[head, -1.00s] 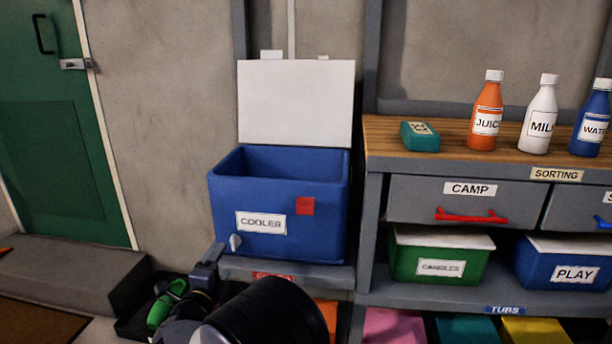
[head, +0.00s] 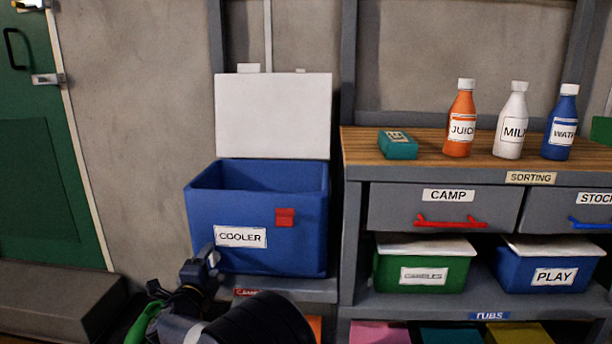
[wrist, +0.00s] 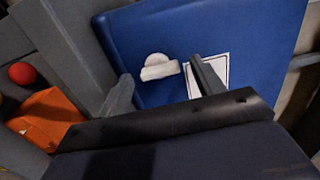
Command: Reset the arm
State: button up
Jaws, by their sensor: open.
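My gripper (head: 212,258) is low in front of the blue cooler (head: 300,245), near the left part of its front. In the wrist view, my gripper (wrist: 163,82) has its two fingers apart, with nothing seen held between them. The cooler front (wrist: 240,40) fills the middle of that view, with its white label (wrist: 216,72) partly behind the right finger. A small white piece (wrist: 158,67) shows between the fingers against the cooler; I cannot tell whether it is attached. My dark arm fills the lower part of the head view.
The cooler's white lid (head: 272,115) stands open. To the right, a wooden-topped bench (head: 430,160) holds a teal box (head: 397,145) and the juice (head: 461,118), milk (head: 511,120) and water (head: 561,122) bottles. The CAMP drawer (head: 445,208) is shut. A grey step (head: 50,300) lies left.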

jog(key=shift+s, duration=0.1)
jog(key=s+p, duration=0.3)
jog(key=s, duration=0.8)
jog(key=w+b, duration=0.1)
jog(key=w, duration=0.4)
jog(key=w+b, duration=0.2)
jog(key=w, duration=0.4)
jog(key=shift+d+f, duration=0.1)
jog(key=shift+f, duration=0.1)
jog(key=shift+w+r, duration=0.15)
jog(key=shift+r, duration=0.05)
jog(key=shift+r+n, duration=0.1)
jog(key=shift+n, duration=0.5)
jog(key=n+p, duration=0.2)
jog(key=n, duration=0.1)
jog(key=n+p, duration=0.2)
jog(key=n, duration=0.1)
jog(key=shift+a+r, duration=0.1)
jog(key=shift+a, duration=0.1)
jog(key=shift+s+a+f+n+p, duration=0.1)
jog(key=shift+s+n+p, duration=0.35)
jog(key=shift+n+p, duration=1.1)
jog(key=shift+s+f+n+p, duration=0.1)
jog(key=shift+s+n+p, duration=0.3)
jog(key=shift+n+p, duration=1.1)
jog(key=shift+s+a+f+n+p, duration=0.1)
jog(key=shift+s+n+p, duration=0.5)
jog(key=shift+n, duration=1.75)
